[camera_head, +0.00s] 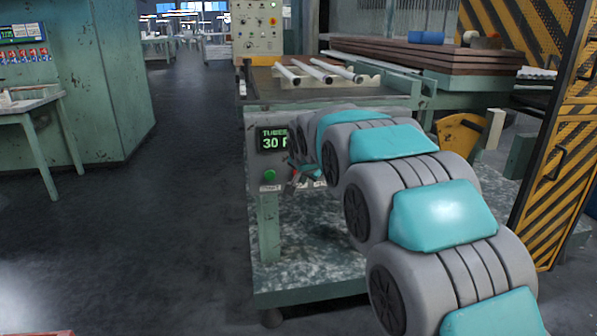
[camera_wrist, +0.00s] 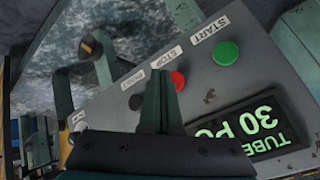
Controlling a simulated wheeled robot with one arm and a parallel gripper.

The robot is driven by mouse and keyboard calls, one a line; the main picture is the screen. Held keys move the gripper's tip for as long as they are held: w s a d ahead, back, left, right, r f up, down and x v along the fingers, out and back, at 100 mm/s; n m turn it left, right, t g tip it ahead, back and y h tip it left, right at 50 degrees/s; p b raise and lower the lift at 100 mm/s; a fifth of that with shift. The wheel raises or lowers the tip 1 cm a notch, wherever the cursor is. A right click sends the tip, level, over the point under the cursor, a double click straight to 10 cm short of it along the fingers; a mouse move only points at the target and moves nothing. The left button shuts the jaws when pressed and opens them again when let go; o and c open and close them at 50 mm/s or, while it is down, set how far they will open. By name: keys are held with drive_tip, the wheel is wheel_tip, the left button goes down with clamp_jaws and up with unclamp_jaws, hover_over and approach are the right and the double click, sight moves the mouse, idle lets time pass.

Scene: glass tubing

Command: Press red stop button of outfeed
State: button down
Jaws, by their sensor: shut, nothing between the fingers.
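The red stop button (camera_wrist: 178,81) sits on a grey control panel (camera_wrist: 105,105) in the wrist view, beside the label STOP. My gripper (camera_wrist: 160,82) is shut and empty. Its fingertips overlap the left edge of the red button in this view and hide part of it. I cannot tell whether they touch it. In the head view my arm reaches to the panel at the front of the outfeed machine (camera_head: 310,240), and the gripper is small and partly hidden there.
A green START button (camera_wrist: 226,53) lies right of the red one. A dark button (camera_wrist: 136,102) lies to its left. A lit green display (camera_wrist: 258,128) is below. Glass tubes (camera_head: 325,70) lie on top of the machine. Open floor (camera_head: 150,220) is at left.

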drive_tip(key=shift+w+a+f, duration=0.1)
drive_tip(key=shift+w+a, duration=0.05)
drive_tip(key=shift+w, duration=0.4)
idle(1.6)
drive_tip(key=shift+w+a, duration=0.1)
drive_tip(key=shift+w, duration=0.3)
drive_tip(key=shift+w+a, duration=0.15)
drive_tip(key=shift+w, duration=0.3)
idle(0.8)
drive_tip(key=shift+s, duration=0.1)
drive_tip(key=shift+s+d+b, duration=0.3)
drive_tip(key=shift+s+b, duration=0.2)
drive_tip(key=shift+s, duration=0.3)
drive_tip(key=shift+s, duration=0.1)
